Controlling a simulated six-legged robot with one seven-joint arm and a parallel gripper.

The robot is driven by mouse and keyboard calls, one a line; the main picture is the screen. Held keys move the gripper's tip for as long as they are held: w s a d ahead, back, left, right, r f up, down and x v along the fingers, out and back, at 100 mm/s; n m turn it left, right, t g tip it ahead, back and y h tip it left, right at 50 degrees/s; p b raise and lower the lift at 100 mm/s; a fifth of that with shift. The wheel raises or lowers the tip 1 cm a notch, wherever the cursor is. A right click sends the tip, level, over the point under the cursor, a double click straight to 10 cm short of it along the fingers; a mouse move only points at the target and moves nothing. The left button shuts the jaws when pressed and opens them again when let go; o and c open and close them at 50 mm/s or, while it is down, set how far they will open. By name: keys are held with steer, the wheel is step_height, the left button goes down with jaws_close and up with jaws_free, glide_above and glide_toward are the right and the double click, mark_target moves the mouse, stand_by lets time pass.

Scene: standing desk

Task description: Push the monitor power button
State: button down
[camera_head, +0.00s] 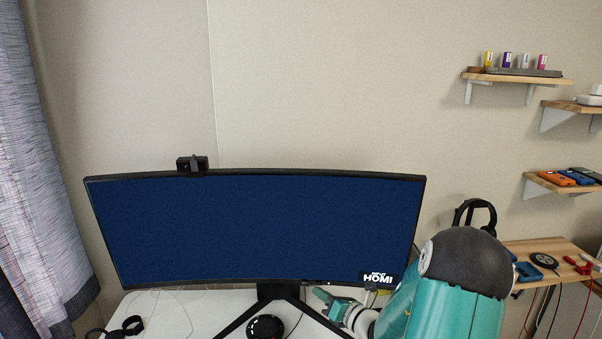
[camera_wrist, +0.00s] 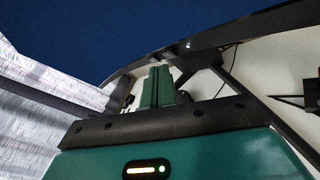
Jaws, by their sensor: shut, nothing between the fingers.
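The wide curved monitor (camera_head: 250,225) stands on the desk with a lit blue screen and an "INPUT HDMI" label at its lower right. Its dark lower bezel (camera_wrist: 228,33) crosses the wrist view, with a small light spot on it. I cannot tell for sure which mark is the power button. My gripper (camera_head: 322,294) is just below the monitor's lower edge, right of the stand. In the wrist view my gripper (camera_wrist: 158,72) has its green fingers together, with nothing between them, pointing toward the underside of the bezel. Contact with the bezel cannot be judged.
The monitor stand (camera_head: 278,292) has splayed legs on the white desk (camera_head: 215,305). A round black object (camera_head: 265,327) sits between the legs. A webcam (camera_head: 192,164) is on the monitor's top edge. A curtain (camera_head: 40,170) hangs at left. Shelves (camera_head: 520,78) are at right.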

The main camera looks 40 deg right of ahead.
steer(key=s+a, duration=0.4)
steer(key=shift+s+f, duration=0.2)
steer(key=shift+f, duration=0.05)
stand_by(0.4)
stand_by(1.4)
